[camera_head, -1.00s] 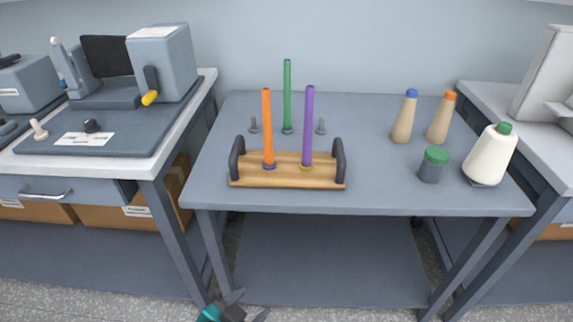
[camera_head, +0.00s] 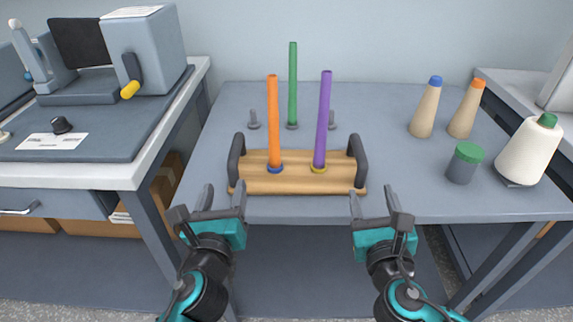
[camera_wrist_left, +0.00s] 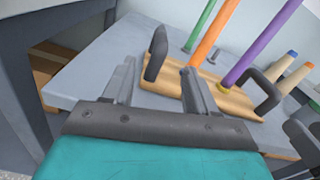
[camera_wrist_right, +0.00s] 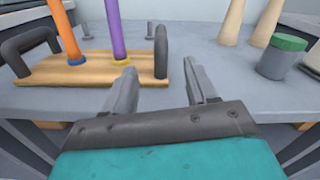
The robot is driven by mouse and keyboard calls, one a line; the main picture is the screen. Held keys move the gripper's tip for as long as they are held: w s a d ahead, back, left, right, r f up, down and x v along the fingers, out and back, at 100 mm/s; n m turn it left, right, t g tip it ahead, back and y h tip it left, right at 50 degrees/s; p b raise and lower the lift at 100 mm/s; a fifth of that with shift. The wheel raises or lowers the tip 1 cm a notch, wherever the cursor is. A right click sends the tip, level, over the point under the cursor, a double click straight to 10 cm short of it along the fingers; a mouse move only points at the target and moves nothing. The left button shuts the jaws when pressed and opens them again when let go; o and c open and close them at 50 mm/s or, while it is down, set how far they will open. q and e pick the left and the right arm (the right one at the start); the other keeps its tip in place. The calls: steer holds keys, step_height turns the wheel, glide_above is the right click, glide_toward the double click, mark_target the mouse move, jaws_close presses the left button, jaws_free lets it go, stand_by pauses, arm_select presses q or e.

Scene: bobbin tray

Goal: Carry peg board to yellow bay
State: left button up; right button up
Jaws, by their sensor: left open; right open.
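The wooden peg board (camera_head: 292,184) lies near the front edge of the grey table, with a dark handle at each end: the left handle (camera_head: 236,160) and the right handle (camera_head: 359,161). An orange peg (camera_head: 274,120) and a purple peg (camera_head: 323,120) stand upright at the board. My left gripper (camera_head: 222,197) is open and empty, in front of and below the left handle. My right gripper (camera_head: 375,203) is open and empty, in front of the right handle. The board also shows in the left wrist view (camera_wrist_left: 235,101) and the right wrist view (camera_wrist_right: 85,70). No yellow bay is visible.
A green rod (camera_head: 293,85) stands behind the board between small grey posts. Tan cones (camera_head: 425,110), a green-lidded jar (camera_head: 462,165) and a white spool (camera_head: 528,153) stand at the right. A side bench (camera_head: 120,172) with a machine is at the left.

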mark_target(234, 148)
arm_select(q)
steer(key=shift+s, duration=0.1)
arm_select(e)
steer(key=shift+s, duration=0.1)
arm_select(q)
steer(key=w, duration=1.3)
steer(key=shift+a, duration=0.25)
arm_select(e)
steer(key=w, duration=1.3)
steer(key=shift+a, duration=0.2)
arm_select(q)
jaws_close()
arm_select(e)
jaws_close()
steer(key=shift+r, duration=0.1)
